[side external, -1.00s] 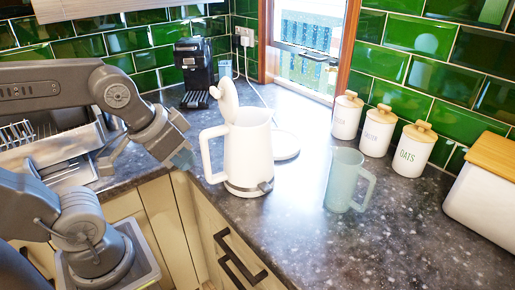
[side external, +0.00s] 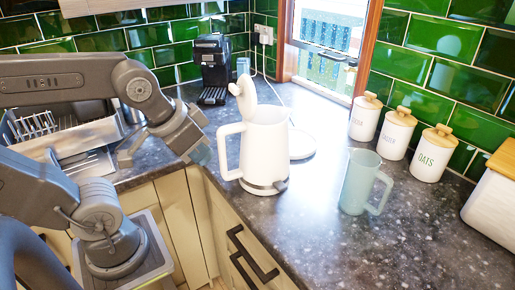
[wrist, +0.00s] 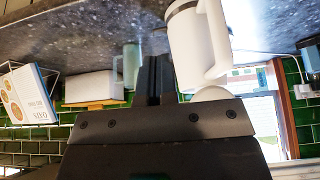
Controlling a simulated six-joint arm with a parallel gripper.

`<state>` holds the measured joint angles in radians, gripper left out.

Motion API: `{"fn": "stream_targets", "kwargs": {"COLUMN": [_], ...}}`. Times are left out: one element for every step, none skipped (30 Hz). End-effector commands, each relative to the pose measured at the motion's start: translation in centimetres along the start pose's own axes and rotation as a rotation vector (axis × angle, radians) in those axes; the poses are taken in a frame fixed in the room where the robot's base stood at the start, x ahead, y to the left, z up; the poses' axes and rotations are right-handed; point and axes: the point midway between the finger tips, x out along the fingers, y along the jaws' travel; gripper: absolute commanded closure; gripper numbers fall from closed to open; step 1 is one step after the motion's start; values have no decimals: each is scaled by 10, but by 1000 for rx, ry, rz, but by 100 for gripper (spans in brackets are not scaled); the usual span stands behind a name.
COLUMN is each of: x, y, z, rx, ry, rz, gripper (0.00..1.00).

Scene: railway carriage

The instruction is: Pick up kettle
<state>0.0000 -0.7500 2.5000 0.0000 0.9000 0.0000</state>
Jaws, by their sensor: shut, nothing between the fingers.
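The white kettle (side external: 264,150) stands upright on the dark speckled counter with its lid (side external: 243,95) tilted open. Its handle (side external: 226,150) is on the left side, facing my arm. My gripper (side external: 200,155) is just left of the handle, at about its height, and does not hold the kettle. In the wrist view, which is upside down, the kettle (wrist: 195,45) is close to the right of my shut fingers (wrist: 154,75). Nothing shows between the fingers.
A pale green jug (side external: 358,182) stands right of the kettle. Labelled white canisters (side external: 396,135) line the tiled wall. A round white base (side external: 301,144) lies behind the kettle. A coffee machine (side external: 213,62) stands at the back, a dish rack (side external: 35,125) at left.

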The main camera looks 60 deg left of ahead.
Motion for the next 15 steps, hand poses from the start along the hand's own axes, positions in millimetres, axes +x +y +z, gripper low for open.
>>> {"fn": "stream_targets", "kwargs": {"x": [0, 0, 0, 0, 0, 0, 0, 0, 0, 0, 0, 0, 0, 0, 0], "y": [0, 0, 0, 0, 0, 0, 0, 0, 0, 0, 0, 0, 0, 0, 0], "z": [0, 0, 0, 0, 0, 0, 0, 0, 0, 0, 0, 0, 0, 0, 0], "rx": [0, 0, 0, 0, 0, 0, 0, 0, 0, 0, 0, 0, 0, 0, 0], "ry": [0, 0, 0, 0, 0, 0, 0, 0, 0, 0, 0, 0, 0, 0, 0], "rz": [0, 0, 0, 0, 0, 0, 0, 0, 0, 0, 0, 0, 0, 0, 0], "gripper": [100, 100, 100, 100, 100, 100, 100, 100, 100, 100, 100, 97, 94, 91, 88]}}
